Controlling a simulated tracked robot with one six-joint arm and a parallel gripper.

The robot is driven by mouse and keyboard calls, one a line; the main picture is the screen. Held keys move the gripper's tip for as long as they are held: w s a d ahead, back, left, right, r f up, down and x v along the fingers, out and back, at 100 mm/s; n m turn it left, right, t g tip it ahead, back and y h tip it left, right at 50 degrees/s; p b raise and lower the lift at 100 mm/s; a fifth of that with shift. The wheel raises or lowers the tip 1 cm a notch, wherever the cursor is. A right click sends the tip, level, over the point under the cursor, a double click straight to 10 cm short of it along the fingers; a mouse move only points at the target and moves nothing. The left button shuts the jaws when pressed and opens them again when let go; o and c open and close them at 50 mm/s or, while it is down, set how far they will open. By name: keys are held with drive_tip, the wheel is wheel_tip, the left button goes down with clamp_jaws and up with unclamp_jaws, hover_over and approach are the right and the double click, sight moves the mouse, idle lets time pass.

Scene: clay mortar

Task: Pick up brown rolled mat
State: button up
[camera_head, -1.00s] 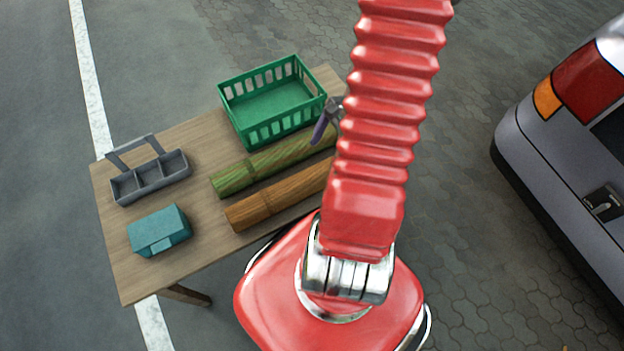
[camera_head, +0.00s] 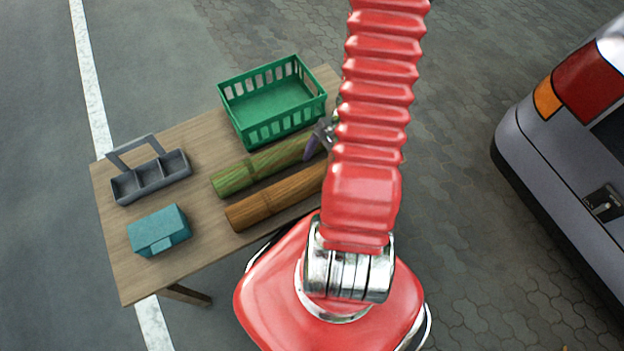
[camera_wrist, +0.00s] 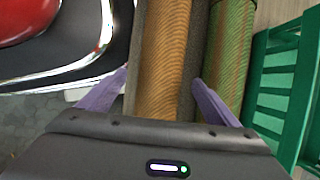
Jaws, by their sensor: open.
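The brown rolled mat (camera_head: 275,198) lies on the wooden table, along its near edge, with its right end hidden behind my arm in the head view. In the wrist view the brown rolled mat (camera_wrist: 163,60) runs up the middle of the picture, between my fingers. My gripper (camera_wrist: 158,85) is open, with one purple finger on each side of the mat. In the head view my gripper (camera_head: 318,145) shows partly beside my arm, over the right part of the rolls. Whether the fingers touch the mat cannot be told.
A green rolled mat (camera_head: 262,166) lies parallel, close beside the brown one. A green crate (camera_head: 285,131) stands behind it. A grey divided caddy (camera_head: 150,180) and a teal box (camera_head: 160,231) stand at the table's left. A parked vehicle (camera_head: 560,150) is at the right.

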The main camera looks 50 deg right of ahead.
drive_tip(key=shift+x, duration=2.55)
drive_tip(key=shift+w, duration=0.1)
drive_tip(key=c, duration=1.6)
drive_tip(key=shift+r, duration=0.1)
drive_tip(key=shift+r, duration=4.9)
